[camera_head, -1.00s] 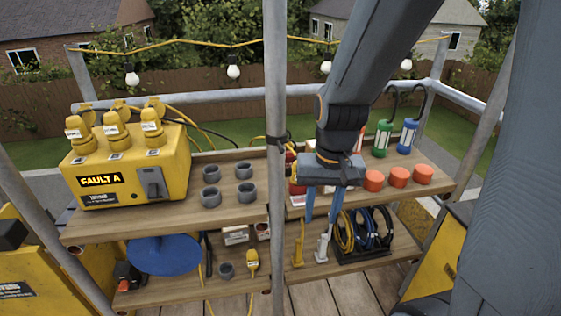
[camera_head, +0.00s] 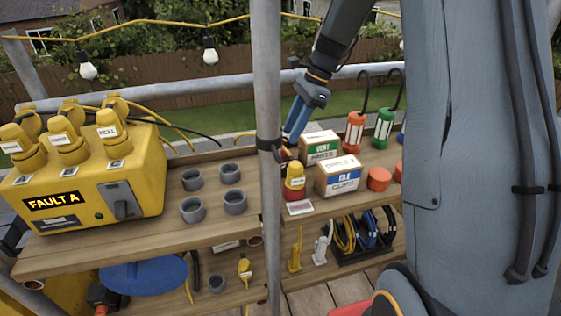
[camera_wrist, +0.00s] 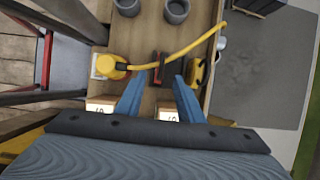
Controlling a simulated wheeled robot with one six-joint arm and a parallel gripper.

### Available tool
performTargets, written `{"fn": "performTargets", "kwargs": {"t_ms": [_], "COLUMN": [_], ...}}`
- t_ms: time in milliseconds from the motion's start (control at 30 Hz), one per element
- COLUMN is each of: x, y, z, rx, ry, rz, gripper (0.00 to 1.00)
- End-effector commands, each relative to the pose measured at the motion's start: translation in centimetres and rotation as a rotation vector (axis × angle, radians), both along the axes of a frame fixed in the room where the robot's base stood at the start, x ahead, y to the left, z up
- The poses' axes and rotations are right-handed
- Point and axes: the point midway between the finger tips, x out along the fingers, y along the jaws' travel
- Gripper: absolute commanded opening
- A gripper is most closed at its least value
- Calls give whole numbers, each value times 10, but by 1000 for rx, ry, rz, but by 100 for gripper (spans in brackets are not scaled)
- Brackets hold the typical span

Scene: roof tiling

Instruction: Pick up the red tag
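My gripper (camera_head: 293,133) is at the back of the upper shelf, fingers pointing down, just right of the upright pole. In the wrist view my gripper (camera_wrist: 157,82) is open, with a gap between its two blue fingers. A small red and black item (camera_wrist: 155,66) shows just beyond the fingertips; a red patch (camera_head: 284,155) shows there in the head view, partly hidden by the pole. I cannot tell whether this is the red tag.
The VENT box (camera_head: 319,149) and the TILE CLIPS box (camera_head: 338,177) stand right of the plug. The pole (camera_head: 267,110) rises close to my gripper. Several grey cups (camera_head: 233,201) and the yellow FAULT A box (camera_head: 95,185) are left. A yellow cable (camera_wrist: 180,55) crosses beyond my fingers.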

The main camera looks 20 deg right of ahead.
Motion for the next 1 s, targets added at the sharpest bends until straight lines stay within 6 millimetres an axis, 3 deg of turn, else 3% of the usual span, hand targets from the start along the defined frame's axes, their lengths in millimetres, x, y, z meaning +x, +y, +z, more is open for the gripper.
{"fn": "performTargets", "kwargs": {"t_ms": [633, 1000], "x": [3, -1], "y": [13, 30], "z": [-47, -88], "rx": [2, 1], "ry": [4, 4], "rz": [-4, -4], "gripper": [34, 34]}}
